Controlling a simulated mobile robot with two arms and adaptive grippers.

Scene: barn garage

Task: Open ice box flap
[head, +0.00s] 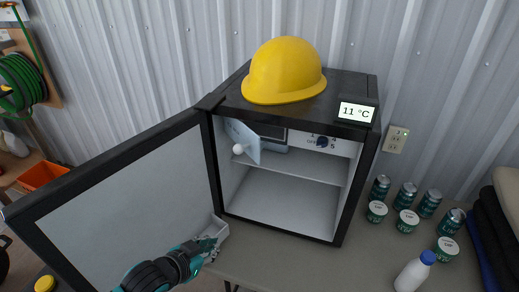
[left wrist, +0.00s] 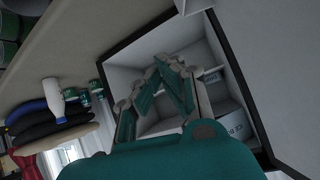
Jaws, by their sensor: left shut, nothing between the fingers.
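The small black fridge (head: 359,170) stands on the table with its door (head: 130,195) swung wide to the left. Inside at the top left is the ice box (head: 272,140). Its pale bluish flap (head: 246,139) with a round white knob (head: 238,149) stands swung out to the left, with the opening beside it showing. My left gripper (head: 212,243) is shut and empty, low in front of the fridge near the door's bottom bin, apart from the flap. In the left wrist view its fingers (left wrist: 170,68) show against the fridge interior. My right gripper is not in view.
A yellow hard hat (head: 285,70) and a display reading 11 °C (head: 355,112) are on the fridge top. A dial (head: 322,142) is inside at upper right. Several cans (head: 404,194), tubs (head: 407,221) and a white bottle (head: 414,272) stand right of the fridge. The fridge shelf (head: 300,166) is bare.

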